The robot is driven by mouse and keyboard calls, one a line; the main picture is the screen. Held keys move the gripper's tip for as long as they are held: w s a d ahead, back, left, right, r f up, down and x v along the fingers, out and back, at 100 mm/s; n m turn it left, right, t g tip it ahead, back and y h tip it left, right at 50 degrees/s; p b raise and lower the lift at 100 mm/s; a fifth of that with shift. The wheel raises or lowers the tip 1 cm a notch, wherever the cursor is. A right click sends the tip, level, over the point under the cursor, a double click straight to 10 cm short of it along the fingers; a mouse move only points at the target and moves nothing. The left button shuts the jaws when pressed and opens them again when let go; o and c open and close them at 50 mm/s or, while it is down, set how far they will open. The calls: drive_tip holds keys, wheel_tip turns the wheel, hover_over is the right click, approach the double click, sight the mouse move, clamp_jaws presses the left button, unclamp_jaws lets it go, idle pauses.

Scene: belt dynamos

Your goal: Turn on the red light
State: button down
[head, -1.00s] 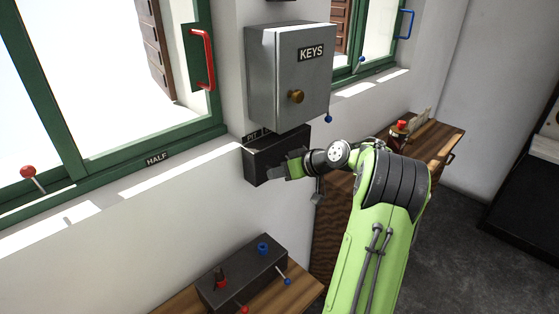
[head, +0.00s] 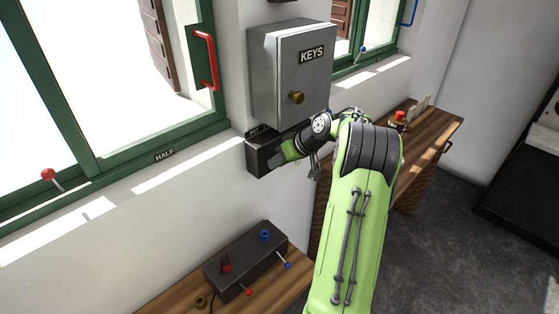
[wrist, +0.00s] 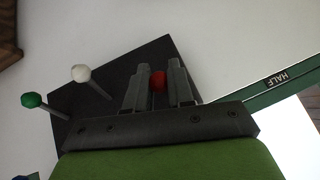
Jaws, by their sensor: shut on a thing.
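A dark box (head: 258,160) with a partly hidden label is on the wall below the grey KEYS cabinet. In the wrist view the same box (wrist: 118,88) carries a red knob (wrist: 158,81), a white-knobbed lever (wrist: 81,73) and a green-knobbed lever (wrist: 33,100). My gripper (wrist: 158,84) has its two fingers on either side of the red knob and is shut on it. In the head view my gripper (head: 287,150) is against the front of the box, and my wrist hides its right part and the knobs. I cannot make out a red light on it.
The KEYS cabinet (head: 291,80) overhangs the box closely. A lower dark box (head: 245,262) with red and blue controls stands on a wooden top below. A red-handled window (head: 206,60) is at left, and a wooden cabinet (head: 428,140) with a red button is at right.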

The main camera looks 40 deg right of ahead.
drive_tip(key=c, duration=1)
unclamp_jaws()
drive_tip(key=shift+c, duration=0.2)
drive_tip(key=shift+r, duration=0.1)
drive_tip(key=p+v, duration=0.2)
drive_tip(key=v, duration=1.3)
drive_tip(key=shift+s+r+p, duration=0.2)
drive_tip(key=shift+s+p, duration=0.05)
drive_tip(key=shift+p, duration=0.05)
drive_tip(key=shift+w, duration=0.1)
